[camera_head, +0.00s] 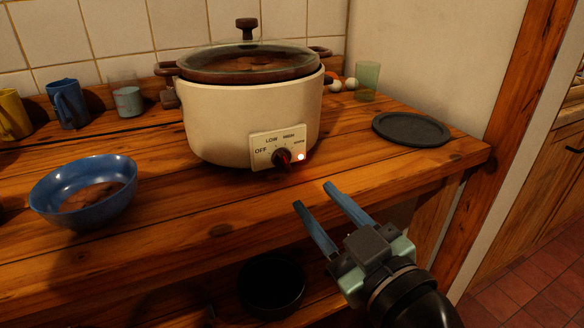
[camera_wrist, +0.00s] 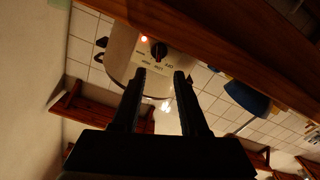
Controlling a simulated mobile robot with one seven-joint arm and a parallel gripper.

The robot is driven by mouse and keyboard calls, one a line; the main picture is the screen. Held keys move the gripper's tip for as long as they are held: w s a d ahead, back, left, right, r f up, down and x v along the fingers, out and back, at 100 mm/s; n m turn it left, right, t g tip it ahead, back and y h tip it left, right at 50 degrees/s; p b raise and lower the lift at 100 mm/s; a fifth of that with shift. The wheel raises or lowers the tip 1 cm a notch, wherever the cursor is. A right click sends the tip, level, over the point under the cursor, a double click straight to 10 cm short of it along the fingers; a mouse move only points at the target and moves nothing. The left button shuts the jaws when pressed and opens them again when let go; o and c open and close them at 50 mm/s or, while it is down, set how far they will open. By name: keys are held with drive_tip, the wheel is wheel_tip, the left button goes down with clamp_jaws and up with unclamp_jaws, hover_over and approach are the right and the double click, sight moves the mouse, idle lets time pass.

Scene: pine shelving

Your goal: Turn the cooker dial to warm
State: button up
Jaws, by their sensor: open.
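The cream cooker (camera_head: 225,115) stands on the wooden shelf with a glass lid on it. Its front plate (camera_head: 262,139) reads OFF, LOW, HIGH and a small right-hand word too blurred to read. The dark red dial (camera_head: 282,157) sits low on this plate; its exact setting is hard to tell. A small light (camera_head: 301,156) glows beside it. My gripper (camera_head: 313,195) is open and empty, in front of the shelf, below and right of the dial and apart from it. In the upside-down wrist view, the dial (camera_wrist: 158,50) shows just beyond the gap between my fingertips (camera_wrist: 160,72).
A blue bowl (camera_head: 84,190) stands left of the cooker, with mugs (camera_head: 68,104) and a glass (camera_head: 127,97) behind. A dark round plate (camera_head: 411,129) and a green glass (camera_head: 367,81) are at the right. The shelf's front edge lies near my gripper.

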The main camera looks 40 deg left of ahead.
sight(287, 164)
drive_tip(key=x, duration=0.9)
drive_tip(key=shift+w+a+b, duration=0.15)
drive_tip(key=shift+a+b, duration=0.05)
drive_tip(key=shift+b, duration=0.2)
clamp_jaws()
